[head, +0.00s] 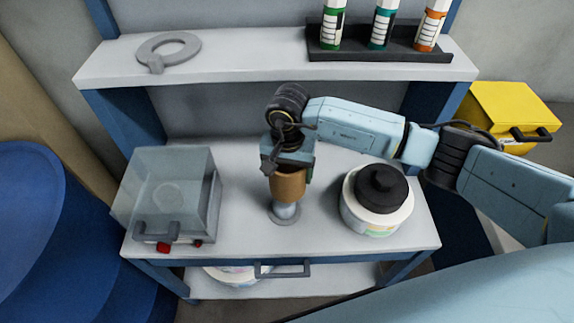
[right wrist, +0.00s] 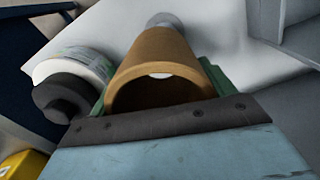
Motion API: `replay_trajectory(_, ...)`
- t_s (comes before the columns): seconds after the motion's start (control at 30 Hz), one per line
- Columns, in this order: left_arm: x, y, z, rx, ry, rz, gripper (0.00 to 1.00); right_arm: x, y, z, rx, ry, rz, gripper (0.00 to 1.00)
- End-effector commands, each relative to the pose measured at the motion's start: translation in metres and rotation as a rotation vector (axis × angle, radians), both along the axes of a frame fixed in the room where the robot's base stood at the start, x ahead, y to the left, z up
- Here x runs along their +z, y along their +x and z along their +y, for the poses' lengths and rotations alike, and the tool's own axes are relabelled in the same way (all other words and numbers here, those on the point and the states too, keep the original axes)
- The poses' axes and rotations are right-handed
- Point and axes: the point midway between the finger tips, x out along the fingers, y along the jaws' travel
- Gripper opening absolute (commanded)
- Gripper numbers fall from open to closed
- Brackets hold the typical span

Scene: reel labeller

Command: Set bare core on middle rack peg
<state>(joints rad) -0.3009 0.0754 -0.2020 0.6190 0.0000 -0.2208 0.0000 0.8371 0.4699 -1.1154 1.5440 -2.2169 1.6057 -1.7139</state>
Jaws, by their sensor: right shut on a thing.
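A bare brown cardboard core (head: 288,186) is held upright by my right gripper (head: 287,160), which is shut on it. In the right wrist view I look into the open end of the core (right wrist: 160,60), between green finger pads. A short grey metal post (head: 285,211) with a round foot stands on the bench directly below the core. It also shows beyond the core's far end in the wrist view (right wrist: 163,19). The core lines up with the post; I cannot tell whether it is around its top. No row of rack pegs is recognisable. My left gripper is out of view.
A white reel with a black knob (head: 378,200) stands right of the post. A clear-lidded box (head: 165,195) is at left. The upper shelf (head: 240,62) holds a grey ring (head: 168,50) and a dark tray (head: 380,52) of labelled tubes. A yellow bin (head: 512,112) is at right.

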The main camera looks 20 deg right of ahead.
Motion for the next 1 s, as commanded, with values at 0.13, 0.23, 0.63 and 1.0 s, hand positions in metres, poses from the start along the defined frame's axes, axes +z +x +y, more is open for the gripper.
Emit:
replay_trajectory(0.13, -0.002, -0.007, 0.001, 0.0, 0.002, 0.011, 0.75, 0.0, 0.008, 0.008, -0.088, 0.0, 0.005, 0.58)
replay_trajectory(0.23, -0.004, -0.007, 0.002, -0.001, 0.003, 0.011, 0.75, -0.004, 0.008, 0.008, -0.093, -0.001, 0.006, 0.58)
replay_trajectory(0.63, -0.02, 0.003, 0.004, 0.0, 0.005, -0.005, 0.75, -0.033, 0.008, 0.008, -0.09, 0.0, 0.007, 0.58)
replay_trajectory(1.0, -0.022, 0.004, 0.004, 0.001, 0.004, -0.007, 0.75, -0.039, 0.008, 0.008, -0.089, 0.0, 0.005, 0.58)
